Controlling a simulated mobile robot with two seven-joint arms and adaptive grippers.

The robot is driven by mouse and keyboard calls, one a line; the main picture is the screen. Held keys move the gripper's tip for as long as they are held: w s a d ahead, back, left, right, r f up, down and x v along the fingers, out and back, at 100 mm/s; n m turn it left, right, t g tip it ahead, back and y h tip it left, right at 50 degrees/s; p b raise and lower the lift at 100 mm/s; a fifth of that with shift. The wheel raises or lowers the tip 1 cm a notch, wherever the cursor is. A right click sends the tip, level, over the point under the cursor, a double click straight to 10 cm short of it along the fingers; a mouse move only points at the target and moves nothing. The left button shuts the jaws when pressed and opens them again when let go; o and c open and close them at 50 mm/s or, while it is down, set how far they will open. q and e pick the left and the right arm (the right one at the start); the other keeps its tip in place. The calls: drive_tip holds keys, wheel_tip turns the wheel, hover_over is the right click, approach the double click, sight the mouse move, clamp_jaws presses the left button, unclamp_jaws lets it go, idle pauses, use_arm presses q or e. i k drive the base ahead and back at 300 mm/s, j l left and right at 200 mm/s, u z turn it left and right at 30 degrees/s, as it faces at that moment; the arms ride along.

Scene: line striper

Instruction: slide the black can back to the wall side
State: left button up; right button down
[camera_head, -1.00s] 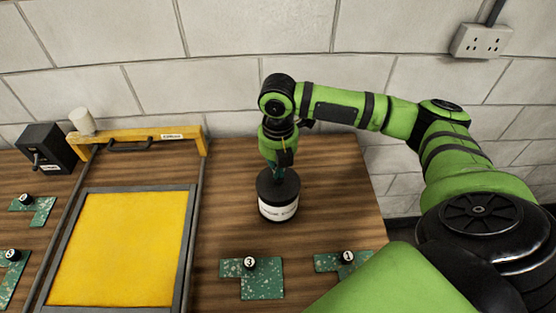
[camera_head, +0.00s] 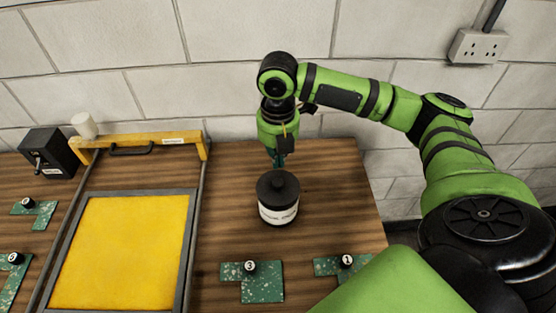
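The black can (camera_head: 278,197) stands upright on the wooden table, right of the yellow-panelled frame, with a white label facing me and a knob on its lid. My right gripper (camera_head: 278,160) points down just above and behind the can's knob, on the wall side. It looks apart from the knob. Its fingers are small and partly merged with the dark background, so I cannot tell whether they are open or shut. The wall (camera_head: 240,60) of pale blocks rises behind the table, with a strip of bare wood between it and the can. My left gripper is out of view.
A yellow panel in a grey frame (camera_head: 190,235) with a yellow crossbar (camera_head: 185,145) lies left of the can. Green pieces with numbered knobs (camera_head: 262,285) (camera_head: 330,266) lie in front. A black box (camera_head: 48,153) and white cylinder (camera_head: 84,125) stand back left. Wood right of the can is clear.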

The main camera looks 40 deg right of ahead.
sight(283, 217)
drive_tip(key=k+j, duration=1.2)
drive_tip(key=k, duration=0.1)
